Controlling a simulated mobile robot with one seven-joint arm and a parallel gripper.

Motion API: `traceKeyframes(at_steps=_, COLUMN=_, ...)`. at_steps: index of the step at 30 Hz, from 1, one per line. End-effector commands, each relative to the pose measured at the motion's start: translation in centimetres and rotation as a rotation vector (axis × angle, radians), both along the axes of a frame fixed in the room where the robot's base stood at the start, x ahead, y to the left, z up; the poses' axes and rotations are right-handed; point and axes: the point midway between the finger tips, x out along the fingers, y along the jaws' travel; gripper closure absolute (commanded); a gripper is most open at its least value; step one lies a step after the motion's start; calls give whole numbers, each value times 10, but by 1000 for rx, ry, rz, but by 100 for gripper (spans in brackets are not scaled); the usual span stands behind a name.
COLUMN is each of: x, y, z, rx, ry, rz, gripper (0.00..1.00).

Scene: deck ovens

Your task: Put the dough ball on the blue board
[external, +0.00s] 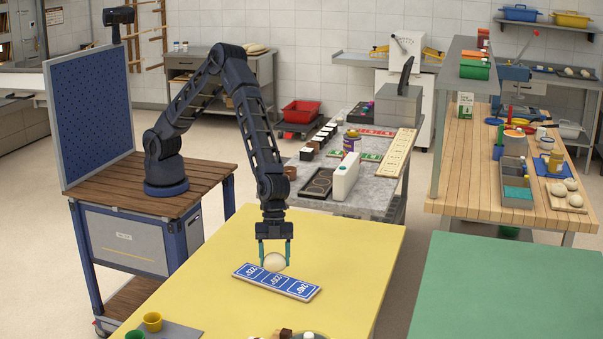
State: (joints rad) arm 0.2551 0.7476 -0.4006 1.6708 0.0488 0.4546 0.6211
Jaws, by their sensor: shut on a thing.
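The dough ball (274,262) is pale and round and sits between the teal fingers of my gripper (274,256). My gripper points straight down and is shut on the ball. The blue board (292,284) is a long flat strip with white-outlined, lettered sections, lying at an angle on the yellow table (350,240). The ball shows at the board's upper edge, over its left and middle part. I cannot tell whether the ball touches the board or is held just above it.
A yellow cup (152,321) and a green cup (135,335) stand at the table's front left. Small items, partly cut off, lie at the front edge. The yellow table is clear around the board. A green table (510,285) is at the right.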

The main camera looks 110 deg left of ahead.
Motion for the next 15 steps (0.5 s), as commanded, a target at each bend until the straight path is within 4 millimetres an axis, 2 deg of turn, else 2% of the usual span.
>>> traceKeyframes(at_steps=9, x=0, y=1, z=-37, rx=1, ry=2, rz=0, gripper=64)
traceKeyframes(at_steps=15, x=0, y=0, z=-42, rx=0, ry=-1, rz=0, gripper=64)
